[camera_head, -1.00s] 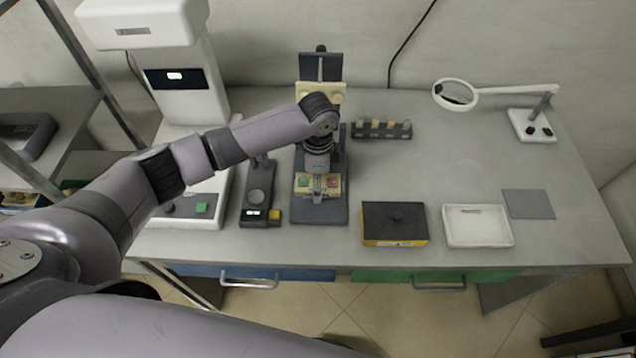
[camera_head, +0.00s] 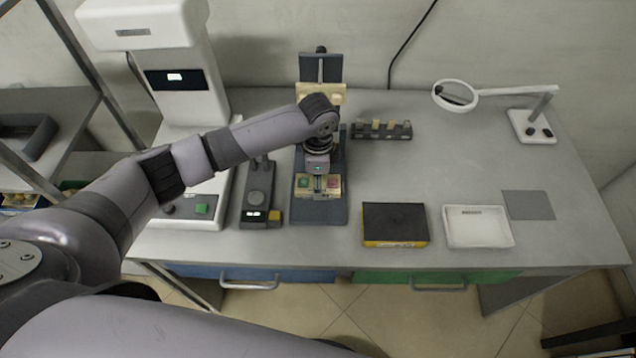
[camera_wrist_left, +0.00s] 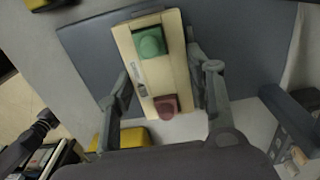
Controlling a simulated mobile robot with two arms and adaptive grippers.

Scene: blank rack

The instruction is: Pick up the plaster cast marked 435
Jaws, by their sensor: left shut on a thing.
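My left gripper (camera_head: 318,178) reaches down over a grey-blue stand (camera_head: 322,214); it also shows in the left wrist view (camera_wrist_left: 165,100). Its two fingers are on either side of a cream block (camera_wrist_left: 182,72) and are shut on it. The block carries a green piece (camera_wrist_left: 150,42) and a red piece (camera_wrist_left: 166,105), with a small label between them that I cannot read. The block also shows in the head view (camera_head: 318,193), at the stand's front. I cannot make out the mark 435 on anything. My right gripper is not in view.
A dark rack (camera_head: 381,134) with several pale pieces stands behind to the right. A black-and-yellow box (camera_head: 395,222), a white tray (camera_head: 479,242) and a grey mat (camera_head: 527,205) are on the right. A small device (camera_head: 259,205) and a white machine (camera_head: 172,85) stand left.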

